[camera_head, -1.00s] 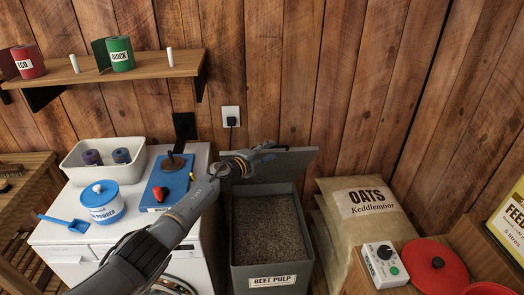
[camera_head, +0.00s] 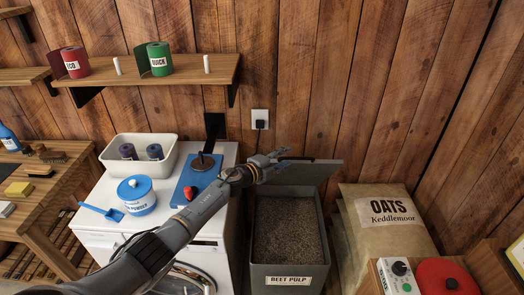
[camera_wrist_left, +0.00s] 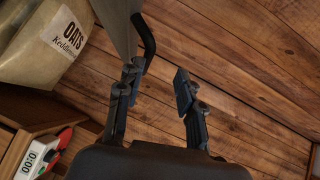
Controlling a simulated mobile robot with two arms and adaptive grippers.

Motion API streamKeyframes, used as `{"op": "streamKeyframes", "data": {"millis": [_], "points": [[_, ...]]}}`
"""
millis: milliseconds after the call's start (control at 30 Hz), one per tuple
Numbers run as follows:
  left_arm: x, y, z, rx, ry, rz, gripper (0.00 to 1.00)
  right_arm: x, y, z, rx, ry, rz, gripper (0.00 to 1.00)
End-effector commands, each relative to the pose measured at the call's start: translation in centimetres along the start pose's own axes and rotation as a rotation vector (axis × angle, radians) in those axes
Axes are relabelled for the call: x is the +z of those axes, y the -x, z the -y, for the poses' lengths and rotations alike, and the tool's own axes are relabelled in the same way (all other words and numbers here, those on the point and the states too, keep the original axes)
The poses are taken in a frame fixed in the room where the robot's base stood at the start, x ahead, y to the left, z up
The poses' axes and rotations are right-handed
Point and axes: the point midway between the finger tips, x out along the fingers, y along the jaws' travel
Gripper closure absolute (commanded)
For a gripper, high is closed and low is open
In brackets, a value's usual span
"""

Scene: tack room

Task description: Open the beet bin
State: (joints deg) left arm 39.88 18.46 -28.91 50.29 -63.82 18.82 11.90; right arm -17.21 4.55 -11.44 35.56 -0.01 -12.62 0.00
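The beet bin (camera_head: 318,250) is a grey box labelled BEET PULP, standing right of the white washing machine. Its grey lid (camera_head: 315,174) is raised at the back, and brown pulp shows inside. My left gripper (camera_head: 272,163) is at the lid's upper left. In the left wrist view its two fingers (camera_wrist_left: 158,85) are apart with nothing clamped between them. The lid panel (camera_wrist_left: 119,28) and a black bar-like handle (camera_wrist_left: 149,38) are just beyond the left-hand finger; whether they touch is unclear. My right gripper is not in view.
An oats sack (camera_head: 385,240) stands close to the bin's right. The washing machine top holds a white basin (camera_head: 115,165), a blue-lidded tub (camera_head: 138,205) and a blue board (camera_head: 184,182). A wall shelf (camera_head: 190,75) is above. A red lid (camera_head: 447,280) lies at lower right.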

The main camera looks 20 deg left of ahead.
Motion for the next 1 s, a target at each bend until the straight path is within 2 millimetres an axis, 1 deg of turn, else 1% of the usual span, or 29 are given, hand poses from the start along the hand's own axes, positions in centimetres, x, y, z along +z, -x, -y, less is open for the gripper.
{"op": "streamKeyframes", "data": {"millis": [33, 633, 700, 1000], "points": [[0.1, 0.4, 0.6, -0.001, 0.0, 0.002, 0.66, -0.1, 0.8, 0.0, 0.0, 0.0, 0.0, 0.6], [0.3, 4.3, 1.9, 0.004, 0.0, 0.001, 0.66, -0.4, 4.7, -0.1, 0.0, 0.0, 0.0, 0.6], [0.5, 4.7, 1.9, 0.003, -0.004, 0.001, 0.66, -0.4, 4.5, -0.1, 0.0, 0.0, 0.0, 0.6], [0.6, 6.6, 2.6, 0.004, -0.003, 0.001, 0.66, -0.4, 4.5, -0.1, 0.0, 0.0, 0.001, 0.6]]}}
